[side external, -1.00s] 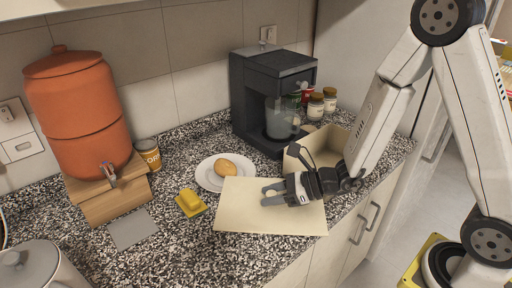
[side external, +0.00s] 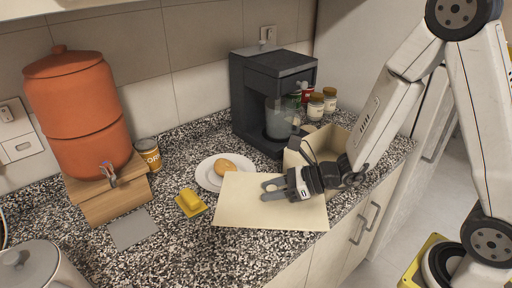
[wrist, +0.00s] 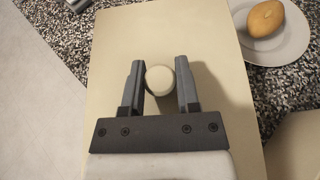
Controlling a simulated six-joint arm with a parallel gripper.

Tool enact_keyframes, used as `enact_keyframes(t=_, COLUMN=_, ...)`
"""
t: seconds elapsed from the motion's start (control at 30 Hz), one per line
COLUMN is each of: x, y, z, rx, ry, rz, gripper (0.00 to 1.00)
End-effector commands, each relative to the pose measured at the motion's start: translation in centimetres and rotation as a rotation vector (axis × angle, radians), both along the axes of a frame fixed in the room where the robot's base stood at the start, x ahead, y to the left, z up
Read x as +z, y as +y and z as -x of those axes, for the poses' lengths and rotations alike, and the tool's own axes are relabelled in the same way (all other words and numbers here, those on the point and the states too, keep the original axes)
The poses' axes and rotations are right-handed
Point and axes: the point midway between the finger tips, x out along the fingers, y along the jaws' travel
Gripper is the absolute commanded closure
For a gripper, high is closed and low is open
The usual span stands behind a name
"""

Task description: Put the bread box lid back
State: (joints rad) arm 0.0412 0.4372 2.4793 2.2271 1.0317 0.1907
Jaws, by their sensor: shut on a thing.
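The bread box lid (side external: 245,205) is a flat cream board with a round pale knob (wrist: 160,80). It lies level over the counter's front part in the side view and fills the middle of the wrist view (wrist: 120,50). My gripper (side external: 273,190) is shut on the knob, with one finger on each side of it in the wrist view (wrist: 160,85). The open bread box (side external: 335,138) stands to the right of the lid, partly hidden behind my gripper. A pale corner at the lower right of the wrist view looks like the box (wrist: 296,145).
A white plate (side external: 206,176) with a bread roll (side external: 225,166) sits close to the lid's back left edge. A yellow block (side external: 190,203) lies left of the lid. A black coffee machine (side external: 270,95) and several jars (side external: 315,106) stand behind the box. The counter's front edge is close.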

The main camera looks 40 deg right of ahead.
Motion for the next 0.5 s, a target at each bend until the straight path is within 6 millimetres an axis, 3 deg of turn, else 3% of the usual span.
enact_keyframes(t=0.27, x=0.9, y=-2.2, z=-1.3, rx=-0.040, ry=-0.021, rz=0.026, gripper=1.00)
enact_keyframes(t=0.5, x=2.5, y=-7.7, z=-3.6, rx=-0.202, ry=-0.013, rz=0.028, gripper=1.00)
